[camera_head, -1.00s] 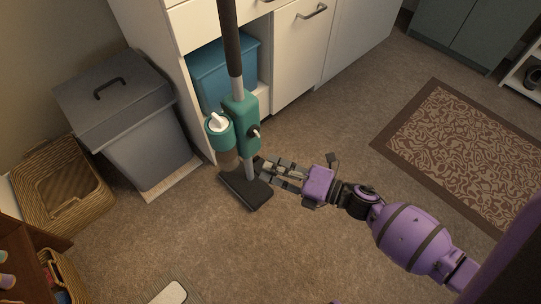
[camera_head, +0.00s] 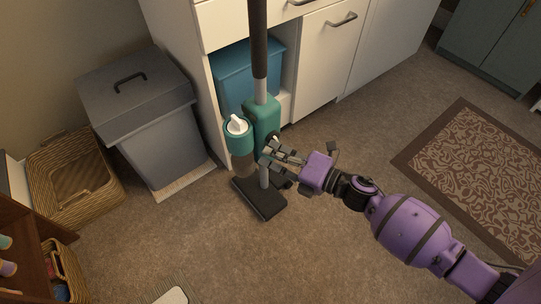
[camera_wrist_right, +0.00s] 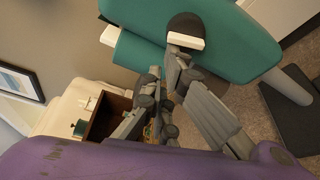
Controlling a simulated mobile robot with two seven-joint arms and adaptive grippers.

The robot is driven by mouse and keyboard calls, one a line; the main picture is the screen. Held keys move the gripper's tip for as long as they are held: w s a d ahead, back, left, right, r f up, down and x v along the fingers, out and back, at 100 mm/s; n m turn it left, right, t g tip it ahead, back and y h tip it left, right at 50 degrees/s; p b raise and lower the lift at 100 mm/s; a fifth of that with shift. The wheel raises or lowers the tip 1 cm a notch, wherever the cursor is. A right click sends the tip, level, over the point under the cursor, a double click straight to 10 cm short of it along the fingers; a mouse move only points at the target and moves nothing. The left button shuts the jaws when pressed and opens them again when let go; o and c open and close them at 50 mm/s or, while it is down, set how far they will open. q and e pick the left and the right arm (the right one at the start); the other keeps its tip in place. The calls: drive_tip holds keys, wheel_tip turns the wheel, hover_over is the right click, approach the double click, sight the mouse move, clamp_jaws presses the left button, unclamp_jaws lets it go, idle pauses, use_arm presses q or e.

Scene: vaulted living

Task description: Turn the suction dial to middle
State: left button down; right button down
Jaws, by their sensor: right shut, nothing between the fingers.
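A teal upright vacuum (camera_head: 262,118) stands in front of the white cabinet, its dark floor head (camera_head: 262,202) on the carpet. The suction dial is a black disc with a white bar on the side of the teal body; it shows in the right wrist view (camera_wrist_right: 187,30), and the bar lies nearly level there. In the head view the gripper partly hides the dial. My right gripper (camera_head: 268,153) is shut and empty, with its tips close by the dial. In the wrist view its fingertips (camera_wrist_right: 168,66) overlap the dial's lower edge; I cannot tell whether they touch. My left gripper is not in view.
A grey lidded bin (camera_head: 150,120) and a wicker basket (camera_head: 75,185) stand at the left. A blue box (camera_head: 240,75) sits in the cabinet's open bay behind the vacuum. A patterned rug (camera_head: 480,170) lies at the right. Carpet in front is clear.

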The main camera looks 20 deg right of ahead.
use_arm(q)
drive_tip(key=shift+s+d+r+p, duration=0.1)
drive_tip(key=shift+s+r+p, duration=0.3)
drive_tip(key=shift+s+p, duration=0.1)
use_arm(e)
drive_tip(key=m, duration=0.1)
drive_tip(key=d+r+m, duration=0.1)
drive_tip(key=m, duration=0.1)
drive_tip(key=shift+w+t+y, duration=0.2)
drive_tip(key=shift+t+y, duration=0.1)
drive_tip(key=shift+t, duration=0.1)
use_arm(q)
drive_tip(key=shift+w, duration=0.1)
